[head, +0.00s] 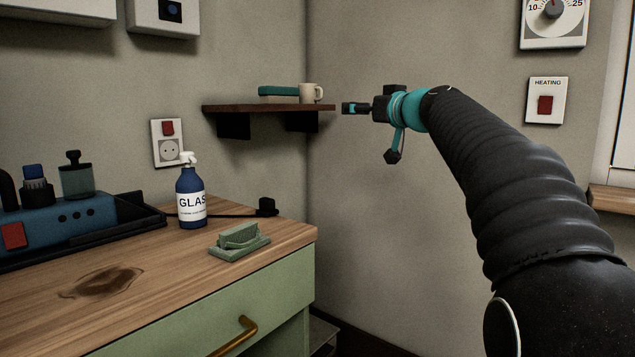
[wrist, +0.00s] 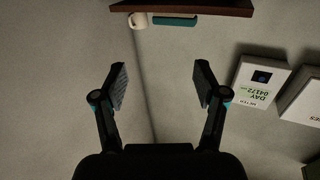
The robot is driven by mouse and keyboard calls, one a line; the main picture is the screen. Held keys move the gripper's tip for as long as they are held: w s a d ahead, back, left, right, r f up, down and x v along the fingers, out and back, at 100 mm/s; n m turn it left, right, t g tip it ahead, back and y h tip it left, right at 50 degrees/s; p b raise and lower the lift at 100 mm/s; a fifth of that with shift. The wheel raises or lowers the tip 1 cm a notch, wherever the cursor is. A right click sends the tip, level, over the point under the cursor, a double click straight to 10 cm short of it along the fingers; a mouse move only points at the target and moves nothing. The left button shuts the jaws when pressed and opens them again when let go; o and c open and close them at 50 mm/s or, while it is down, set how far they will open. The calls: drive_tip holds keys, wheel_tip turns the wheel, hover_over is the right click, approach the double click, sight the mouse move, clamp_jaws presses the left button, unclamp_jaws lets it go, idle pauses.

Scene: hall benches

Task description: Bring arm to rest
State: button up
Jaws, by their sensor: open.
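My gripper (head: 352,108) is at the end of my black arm, which reaches up from the lower right in the head view. It points left, toward the wall shelf (head: 225,109), and appears near the shelf's right end. In the wrist view my gripper (wrist: 160,88) shows two fingers spread apart with only grey wall between them. It is open and empty. A cream mug (head: 311,92) and a teal box-like item (head: 279,92) sit on the shelf. The mug (wrist: 138,20) also shows in the wrist view, upside down.
A socket (head: 168,143) and a heating switch (head: 546,101) are on the walls. Bare wall lies below my arm.

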drive_tip(key=s+f+m+g+h, duration=0.1)
drive_tip(key=s+f+m+g, duration=0.25)
drive_tip(key=f, duration=0.85)
drive_tip(key=s+f+m+g+h, duration=0.25)
drive_tip(key=s+f, duration=0.25)
drive_tip(key=f, duration=0.7)
drive_tip(key=s+f+g+h, duration=0.1)
drive_tip(key=s+f, duration=0.5)
drive_tip(key=s, duration=0.5)
drive_tip(key=s+a+f+n+g+h, duration=0.1)
drive_tip(key=s+f, duration=0.5)
drive_tip(key=s, duration=0.6)
drive_tip(key=s+f+n+g+h, duration=0.1)
drive_tip(key=s+f+g, duration=0.2)
drive_tip(key=s+f, duration=0.3)
drive_tip(key=s, duration=0.5)
drive_tip(key=shift+s+a+f, duration=0.15)
drive_tip(key=shift+a+f, duration=0.15)
drive_tip(key=shift+f, duration=0.1)
